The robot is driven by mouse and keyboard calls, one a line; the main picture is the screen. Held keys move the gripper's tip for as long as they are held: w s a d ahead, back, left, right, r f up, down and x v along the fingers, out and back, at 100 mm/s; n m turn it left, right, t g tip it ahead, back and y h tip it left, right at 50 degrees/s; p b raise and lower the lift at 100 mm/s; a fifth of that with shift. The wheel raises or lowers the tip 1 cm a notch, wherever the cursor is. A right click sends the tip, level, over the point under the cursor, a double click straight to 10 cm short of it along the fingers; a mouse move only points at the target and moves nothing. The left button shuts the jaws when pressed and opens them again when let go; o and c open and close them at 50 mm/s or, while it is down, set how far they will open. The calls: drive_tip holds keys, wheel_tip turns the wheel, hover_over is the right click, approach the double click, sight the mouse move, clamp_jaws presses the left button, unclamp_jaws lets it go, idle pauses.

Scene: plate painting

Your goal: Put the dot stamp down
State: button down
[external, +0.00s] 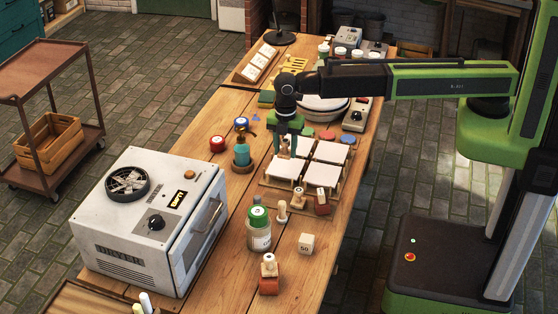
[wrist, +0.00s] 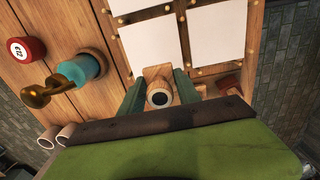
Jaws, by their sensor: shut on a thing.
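The dot stamp (wrist: 157,97), a pale wooden piece with a round dark-centred end, shows between my fingers in the wrist view. My gripper (wrist: 158,92) is shut on it. In the external view my gripper (external: 292,147) points down above the far left part of the group of white tiles. The held stamp is hard to make out there. A wooden stamp (external: 298,197) and a dark red stamp (external: 322,206) stand by the near edge of the tiles. A larger red-brown stamp (external: 269,279) stands nearer on the table.
The dryer (external: 150,240) fills the table's left. A teal bottle (external: 242,157), a red pot (external: 217,144) and a blue pot (external: 241,124) stand left of the white tiles (external: 322,174).

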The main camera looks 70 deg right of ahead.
drive_tip(key=shift+d+r, duration=0.4)
drive_tip(key=shift+d, duration=0.35)
